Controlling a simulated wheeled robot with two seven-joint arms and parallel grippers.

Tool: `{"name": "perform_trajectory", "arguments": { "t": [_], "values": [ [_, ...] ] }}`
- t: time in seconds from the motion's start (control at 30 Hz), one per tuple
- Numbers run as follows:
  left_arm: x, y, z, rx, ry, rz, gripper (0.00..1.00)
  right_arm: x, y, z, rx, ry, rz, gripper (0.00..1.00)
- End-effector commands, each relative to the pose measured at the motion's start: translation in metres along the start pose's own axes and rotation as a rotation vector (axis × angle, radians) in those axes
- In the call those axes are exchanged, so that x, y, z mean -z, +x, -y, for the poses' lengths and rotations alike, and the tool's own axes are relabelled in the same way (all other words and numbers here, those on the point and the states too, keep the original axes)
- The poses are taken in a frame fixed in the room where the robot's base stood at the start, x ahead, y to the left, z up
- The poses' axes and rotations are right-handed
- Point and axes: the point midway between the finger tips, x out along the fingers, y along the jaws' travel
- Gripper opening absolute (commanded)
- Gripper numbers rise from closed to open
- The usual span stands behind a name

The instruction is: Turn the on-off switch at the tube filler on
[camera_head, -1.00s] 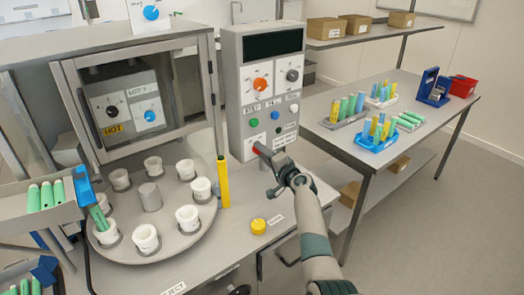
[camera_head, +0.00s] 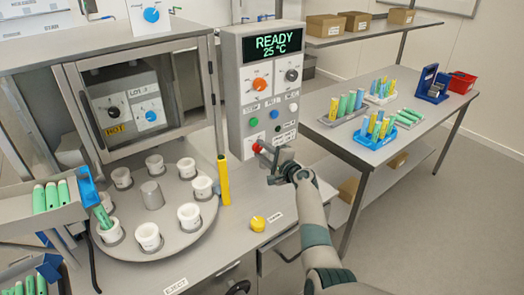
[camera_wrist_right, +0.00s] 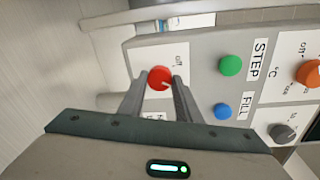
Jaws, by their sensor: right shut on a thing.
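The tube filler's control panel (camera_head: 240,100) stands at the middle of the head view, and its display (camera_head: 278,44) is lit green with "READY 25 °C". The red on-off switch (camera_head: 257,147) sits low on the panel front. It also shows in the right wrist view (camera_wrist_right: 159,78) beside an "off" label, with a white mark on its face. My right gripper (camera_head: 267,153) is at the switch, one finger on each side; in the wrist view its fingers (camera_wrist_right: 161,82) are closed on the switch. My left gripper is in neither view.
Green (camera_wrist_right: 230,65) and blue (camera_wrist_right: 222,111) buttons sit close to the switch. A yellow post (camera_head: 223,182) and a turntable (camera_head: 182,232) with white cups stand left of my right arm. A yellow button (camera_head: 258,224) is below. A side table (camera_head: 345,150) with tube racks is right.

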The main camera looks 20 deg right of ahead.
Motion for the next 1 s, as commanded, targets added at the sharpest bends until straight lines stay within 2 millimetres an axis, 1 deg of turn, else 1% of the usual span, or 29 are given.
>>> {"name": "perform_trajectory", "arguments": {
  "t": [0.27, 0.3, 0.33, 0.37, 0.77, 0.87, 1.0],
  "values": [
    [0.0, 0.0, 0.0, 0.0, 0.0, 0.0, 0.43, 0.0, 0.0, -0.001, -0.002, 0.003, 0.0, 0.08],
    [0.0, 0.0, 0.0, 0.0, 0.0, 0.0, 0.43, 0.0, 0.0, -0.001, -0.001, 0.002, 0.0, 0.4],
    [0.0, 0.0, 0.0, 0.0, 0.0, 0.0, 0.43, 0.0, 0.0, -0.001, -0.001, 0.002, 0.0, 0.47],
    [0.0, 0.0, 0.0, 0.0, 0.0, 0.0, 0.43, 0.0, 0.0, -0.001, -0.001, 0.002, 0.0, 0.49],
    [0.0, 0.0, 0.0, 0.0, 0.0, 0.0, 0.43, 0.0, -0.002, -0.001, 0.0, 0.001, 0.0, 0.49],
    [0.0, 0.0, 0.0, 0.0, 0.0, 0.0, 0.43, 0.001, -0.006, -0.001, 0.001, 0.0, -0.001, 0.49],
    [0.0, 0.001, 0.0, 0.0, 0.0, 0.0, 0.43, 0.001, -0.016, -0.001, 0.001, -0.001, -0.001, 0.49]
  ]
}}
